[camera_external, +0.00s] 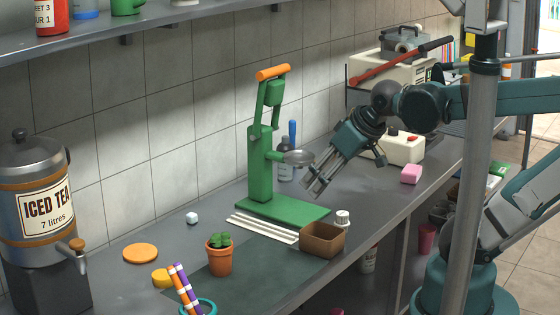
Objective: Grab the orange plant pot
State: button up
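The orange plant pot (220,261) stands upright on the counter at the lower middle of the view, with a small green plant in it. It rests on or beside a dark mat. My gripper (312,190) is in the air to the right of and above the pot, next to the green press. Its fingers point down and to the left and look apart, with nothing seen between them. It does not touch the pot.
The green sugarcane press (260,165) stands behind the pot. White sticks (262,229) and a brown box (322,240) lie to its right. A teal cup with striped straws (186,290) is in front, an orange disc (140,253) and iced tea dispenser (38,200) left.

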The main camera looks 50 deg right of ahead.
dwell(0.3)
jog(key=o, duration=0.7)
jog(key=n+g+p, duration=0.7)
jog(key=n+p, duration=0.3)
jog(key=p, duration=0.3)
send_over(218, 244)
jog(key=d, duration=0.1)
notch_tip(218, 244, down, 9)
jog(key=shift+s+d+r, duration=0.1)
jog(key=shift+d+r, duration=0.05)
jog(key=shift+r, duration=0.05)
jog(key=shift+a+f, duration=0.55)
jog(key=shift+f, duration=0.3)
jog(key=shift+f, duration=0.1)
